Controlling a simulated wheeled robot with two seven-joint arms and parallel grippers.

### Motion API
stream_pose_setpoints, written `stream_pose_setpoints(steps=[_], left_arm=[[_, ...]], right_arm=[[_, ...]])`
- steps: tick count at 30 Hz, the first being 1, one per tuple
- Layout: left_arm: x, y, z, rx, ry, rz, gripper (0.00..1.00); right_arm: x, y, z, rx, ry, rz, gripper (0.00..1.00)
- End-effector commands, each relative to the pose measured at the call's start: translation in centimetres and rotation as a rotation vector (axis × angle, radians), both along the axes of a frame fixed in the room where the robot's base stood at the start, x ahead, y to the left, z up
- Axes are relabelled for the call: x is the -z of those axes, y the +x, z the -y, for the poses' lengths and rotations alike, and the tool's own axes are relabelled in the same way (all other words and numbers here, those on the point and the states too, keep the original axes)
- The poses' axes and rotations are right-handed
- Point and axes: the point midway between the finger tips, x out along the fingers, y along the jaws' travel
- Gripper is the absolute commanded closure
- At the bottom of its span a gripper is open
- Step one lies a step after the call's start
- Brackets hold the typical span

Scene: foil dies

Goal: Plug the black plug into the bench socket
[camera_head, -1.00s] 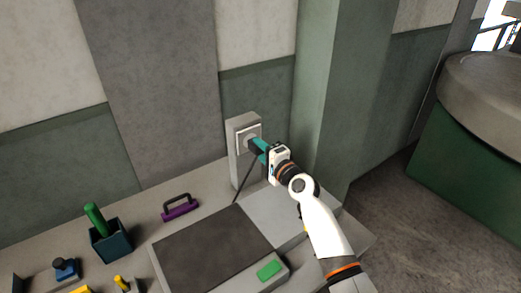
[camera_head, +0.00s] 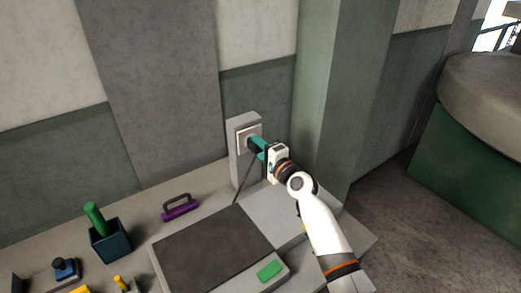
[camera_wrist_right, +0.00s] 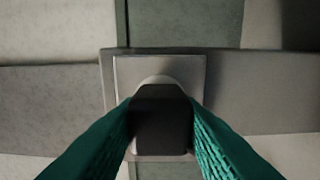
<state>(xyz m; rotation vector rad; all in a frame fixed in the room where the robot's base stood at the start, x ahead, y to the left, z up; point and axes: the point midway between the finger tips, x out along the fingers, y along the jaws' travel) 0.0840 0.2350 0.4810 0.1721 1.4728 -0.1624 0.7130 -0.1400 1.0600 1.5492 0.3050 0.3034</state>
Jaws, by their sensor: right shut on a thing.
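The bench socket (camera_head: 243,137) is a pale square plate on a grey upright post at the back of the bench. It also shows in the right wrist view (camera_wrist_right: 190,72). My right gripper (camera_head: 258,146) is at the socket's face, with teal fingers shut on the black plug (camera_wrist_right: 161,118). In the right wrist view the plug lies between both fingers, in front of a round pale recess in the plate. Its front end is hidden, so I cannot tell how deep it sits. A dark cord (camera_head: 243,180) hangs from the plug to the bench. My left gripper is not in view.
A green pillar (camera_head: 325,100) stands right of the socket post.

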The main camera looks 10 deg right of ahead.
Motion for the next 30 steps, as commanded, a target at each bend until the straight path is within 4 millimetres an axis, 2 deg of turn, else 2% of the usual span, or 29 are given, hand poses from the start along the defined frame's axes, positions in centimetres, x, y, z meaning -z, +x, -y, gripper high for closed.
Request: stream_pose_setpoints(steps=[3, 4, 8, 9, 20, 23, 30], left_arm=[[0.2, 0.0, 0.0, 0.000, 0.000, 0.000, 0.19], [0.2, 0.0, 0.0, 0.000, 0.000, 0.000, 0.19], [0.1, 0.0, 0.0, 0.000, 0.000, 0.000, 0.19], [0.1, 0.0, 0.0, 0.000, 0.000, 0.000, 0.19], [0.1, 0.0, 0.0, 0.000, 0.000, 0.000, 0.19], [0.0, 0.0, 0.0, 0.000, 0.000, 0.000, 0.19], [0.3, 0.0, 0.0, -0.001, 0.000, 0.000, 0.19]], right_arm=[[0.0, 0.2, -0.1, 0.000, 0.000, 0.000, 0.88], [0.0, 0.3, -0.1, 0.000, 0.000, 0.000, 0.66], [0.0, 0.2, -0.1, 0.000, 0.000, 0.000, 0.45], [0.0, 0.2, -0.1, 0.000, 0.000, 0.000, 0.42], [0.1, -0.4, 0.2, 0.000, 0.000, -0.001, 0.42], [0.1, -1.6, 0.7, 0.001, 0.000, 0.000, 0.42], [0.2, -6.4, 2.6, 0.001, -0.002, 0.000, 0.42]])
